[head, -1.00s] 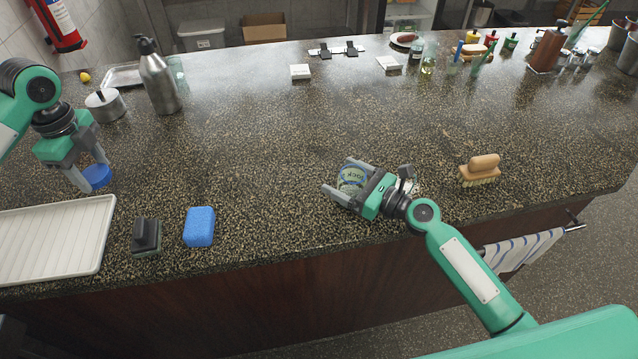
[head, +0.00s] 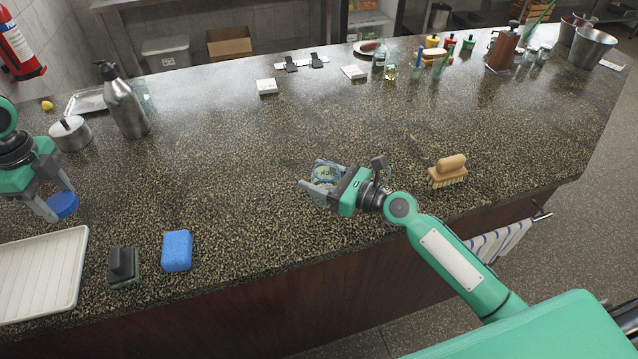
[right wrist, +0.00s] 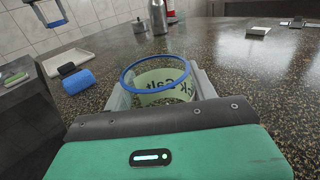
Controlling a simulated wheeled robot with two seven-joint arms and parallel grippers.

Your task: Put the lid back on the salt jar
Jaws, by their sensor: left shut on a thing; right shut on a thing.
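The salt jar (head: 326,172) is a clear jar with a pale label and a blue rim, on the counter in the middle of the head view. My right gripper (head: 313,188) is shut on it. In the right wrist view the jar (right wrist: 160,95) shows its open top, with no lid on it. My left gripper (head: 62,207), at the left of the head view, is shut on the round blue lid (head: 63,205). The lid is well apart from the jar. It also shows at the top left of the right wrist view (right wrist: 57,23).
A white ribbed tray (head: 45,275), a dark scrubber (head: 123,265) and a blue sponge (head: 177,251) lie at the front left. A wooden brush (head: 449,171) sits right of the jar. A steel bottle (head: 124,105) stands behind. The counter between lid and jar is clear.

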